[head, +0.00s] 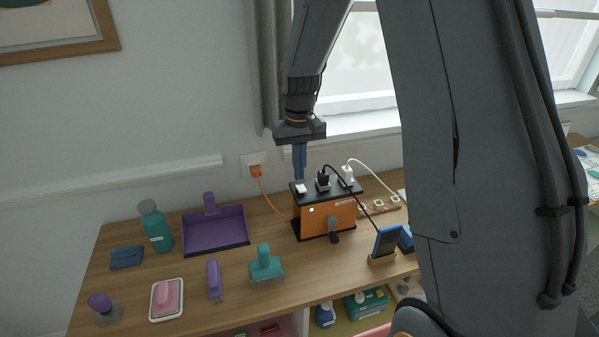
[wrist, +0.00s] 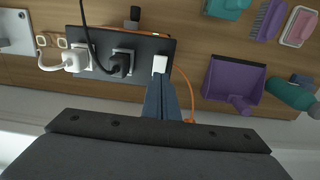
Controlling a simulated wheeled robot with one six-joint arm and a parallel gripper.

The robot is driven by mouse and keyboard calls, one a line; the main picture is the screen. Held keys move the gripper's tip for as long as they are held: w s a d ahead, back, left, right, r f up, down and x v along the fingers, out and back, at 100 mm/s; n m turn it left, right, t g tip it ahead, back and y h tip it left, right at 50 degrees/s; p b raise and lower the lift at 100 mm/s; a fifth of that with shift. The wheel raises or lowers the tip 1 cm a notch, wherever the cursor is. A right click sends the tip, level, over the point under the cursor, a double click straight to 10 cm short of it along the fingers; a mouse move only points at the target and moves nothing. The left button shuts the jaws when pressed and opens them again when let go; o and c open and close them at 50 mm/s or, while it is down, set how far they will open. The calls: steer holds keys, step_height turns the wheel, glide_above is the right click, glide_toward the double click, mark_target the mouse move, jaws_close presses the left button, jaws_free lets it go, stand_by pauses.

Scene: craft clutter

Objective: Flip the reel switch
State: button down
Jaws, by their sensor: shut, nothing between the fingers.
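The orange cable reel (head: 340,217) stands on the wooden table with a black top panel (wrist: 141,57). A white rocker switch (head: 301,188) is on the left end of that panel; in the wrist view the switch (wrist: 160,65) is just beyond the fingertips. A black plug (head: 322,181) and a white plug (head: 347,174) sit in the panel's sockets. My gripper (head: 300,176) is shut and empty, pointing down directly over the switch. I cannot tell whether the tips touch it. Which way the switch is tilted is too small to tell.
An orange cord (head: 266,196) runs from the reel to the wall outlet (head: 253,165). A phone on a stand (head: 386,241) is at the front right. A purple dustpan (head: 216,232), teal bottle (head: 156,228) and several brushes lie to the left. The wall and window are behind.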

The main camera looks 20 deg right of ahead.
mark_target(300, 185)
step_height(300, 185, up, 12)
steer(key=w+b, duration=0.2)
steer(key=shift+b, duration=0.4)
steer(key=shift+f, duration=0.15)
